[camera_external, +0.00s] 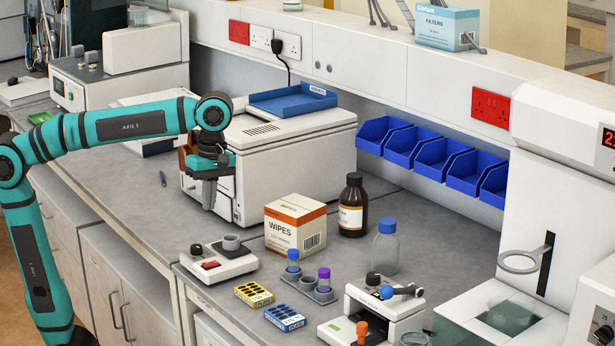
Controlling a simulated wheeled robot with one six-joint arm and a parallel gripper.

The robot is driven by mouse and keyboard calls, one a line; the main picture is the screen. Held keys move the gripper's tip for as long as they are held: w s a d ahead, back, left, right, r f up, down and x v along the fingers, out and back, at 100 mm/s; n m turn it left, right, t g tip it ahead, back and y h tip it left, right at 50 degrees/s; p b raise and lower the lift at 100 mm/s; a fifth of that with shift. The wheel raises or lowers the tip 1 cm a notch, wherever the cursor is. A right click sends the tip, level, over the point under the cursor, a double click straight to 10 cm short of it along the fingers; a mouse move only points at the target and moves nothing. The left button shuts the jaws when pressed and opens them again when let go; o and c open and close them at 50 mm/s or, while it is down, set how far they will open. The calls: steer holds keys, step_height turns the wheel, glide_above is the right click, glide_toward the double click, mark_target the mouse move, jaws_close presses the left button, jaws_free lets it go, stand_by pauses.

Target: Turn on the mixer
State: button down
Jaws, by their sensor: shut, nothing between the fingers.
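The mixer appears to be the low white unit (228,268) on the near bench.
A wipes box (294,226) stands right of the mixer, with a brown bottle (353,206) behind it. A tube rack (310,288), a yellow box (254,295) and a blue box (285,318) are in front. The large white instrument (290,145) stands behind my gripper.

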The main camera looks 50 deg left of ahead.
mark_target(207, 264)
steer(key=f, duration=0.4)
steer(key=s+f, duration=0.1)
steer(key=f, duration=0.9)
steer(key=shift+s, duration=0.35)
steer(key=shift+s+f, duration=0.1)
steer(key=shift+f, duration=0.05)
steer(key=shift+w, duration=0.2)
steer(key=shift+w+r, duration=0.25)
steer(key=shift+w, duration=0.35)
step_height(207, 264, up, 14)
steer(key=w, duration=0.1)
steer(key=shift+w, duration=0.35)
